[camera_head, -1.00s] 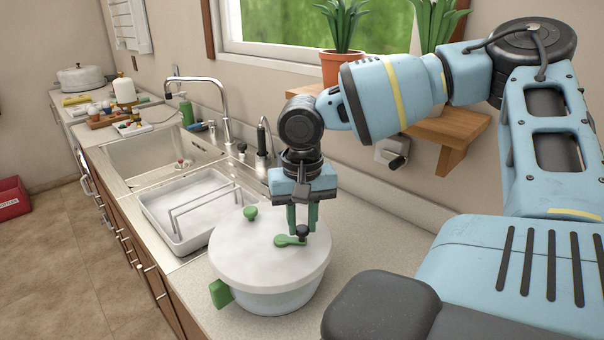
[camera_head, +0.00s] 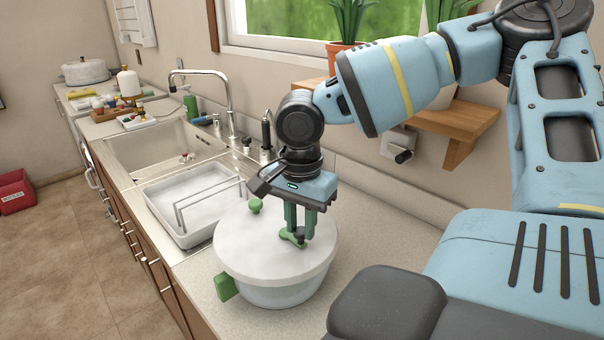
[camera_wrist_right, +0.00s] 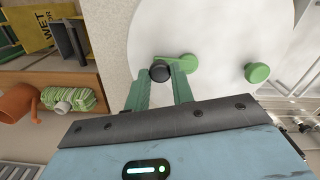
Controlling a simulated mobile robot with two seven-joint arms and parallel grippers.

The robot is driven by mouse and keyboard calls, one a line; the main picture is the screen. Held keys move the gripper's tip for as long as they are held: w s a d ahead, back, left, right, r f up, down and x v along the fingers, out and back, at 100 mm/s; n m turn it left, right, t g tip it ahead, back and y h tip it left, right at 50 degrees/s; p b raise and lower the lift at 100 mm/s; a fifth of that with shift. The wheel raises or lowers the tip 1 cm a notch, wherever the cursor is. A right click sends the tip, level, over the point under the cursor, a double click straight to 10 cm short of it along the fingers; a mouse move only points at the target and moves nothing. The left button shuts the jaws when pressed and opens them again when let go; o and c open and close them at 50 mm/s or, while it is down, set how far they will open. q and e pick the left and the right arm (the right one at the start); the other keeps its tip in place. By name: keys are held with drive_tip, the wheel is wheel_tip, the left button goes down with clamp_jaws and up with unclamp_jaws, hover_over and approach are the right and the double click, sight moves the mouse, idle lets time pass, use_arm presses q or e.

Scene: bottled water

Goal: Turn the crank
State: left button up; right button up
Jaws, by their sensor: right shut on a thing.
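A white round tub with a white lid (camera_head: 265,245) stands on the counter, with a green handle (camera_head: 223,288) at its side. A green crank (camera_head: 286,237) with a black knob sits on the lid; the crank also shows in the right wrist view (camera_wrist_right: 186,63) with its black knob (camera_wrist_right: 160,71). A separate green knob (camera_head: 255,206) stands on the lid away from the crank. My right gripper (camera_head: 299,232) points down with its green fingers on either side of the black knob, shut on it. My left gripper is out of view.
A white dish rack (camera_head: 203,214) and the sink (camera_head: 150,155) lie beyond the tub. A wooden shelf (camera_head: 445,122) with potted plants is on the wall behind my right arm. The counter right of the tub is clear.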

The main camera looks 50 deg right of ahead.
sight(300, 230)
idle(0.3)
drive_tip(key=o, duration=1)
drive_tip(key=shift+r, duration=3.95)
